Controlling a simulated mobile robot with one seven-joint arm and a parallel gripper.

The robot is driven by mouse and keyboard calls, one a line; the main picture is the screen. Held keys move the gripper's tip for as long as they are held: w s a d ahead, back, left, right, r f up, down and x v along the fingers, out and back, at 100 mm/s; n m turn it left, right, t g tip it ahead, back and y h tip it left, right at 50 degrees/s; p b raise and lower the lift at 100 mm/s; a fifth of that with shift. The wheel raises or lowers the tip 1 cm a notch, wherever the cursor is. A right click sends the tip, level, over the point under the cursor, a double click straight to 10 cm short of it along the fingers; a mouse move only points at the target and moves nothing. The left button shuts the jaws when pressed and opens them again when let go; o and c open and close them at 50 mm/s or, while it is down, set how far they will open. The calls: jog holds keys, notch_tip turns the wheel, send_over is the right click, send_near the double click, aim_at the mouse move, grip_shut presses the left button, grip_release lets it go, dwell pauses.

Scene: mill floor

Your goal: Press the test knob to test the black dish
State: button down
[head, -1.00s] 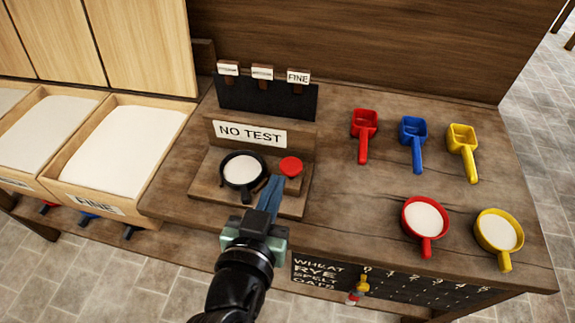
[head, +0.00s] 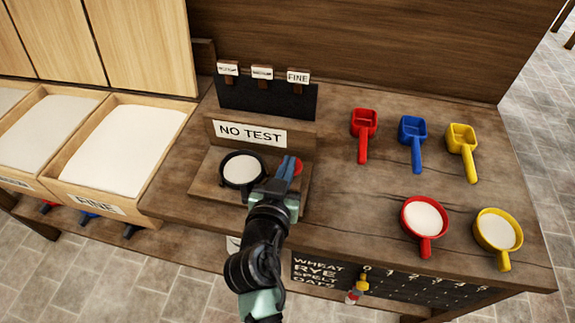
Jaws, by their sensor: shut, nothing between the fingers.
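The black dish (head: 242,169), filled with white flour, sits on the wooden test stand (head: 205,188). The red test knob (head: 298,167) is on the same stand to the right of the dish, and my gripper covers most of it. My gripper (head: 289,164) is shut and empty, with its blue fingertips over or in front of the knob; I cannot tell whether they touch it. The sign (head: 249,133) behind reads "NO TEST".
A red dish (head: 407,222) and a yellow dish (head: 482,238), both with flour, stand at the right. Red (head: 364,122), blue (head: 412,130) and yellow (head: 461,138) scoops lie behind them. A dark rack (head: 265,100) with labels stands behind the sign. Flour bins (head: 76,190) are left.

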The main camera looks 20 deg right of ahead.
notch_tip(320, 180, down, 3)
jog(key=b, duration=0.3)
jog(key=shift+r, duration=0.15)
dwell(0.9)
notch_tip(320, 180, up, 4)
jog(key=p, duration=0.3)
jog(key=shift+r, duration=0.15)
jog(key=v, duration=1)
jog(key=shift+b, duration=0.4)
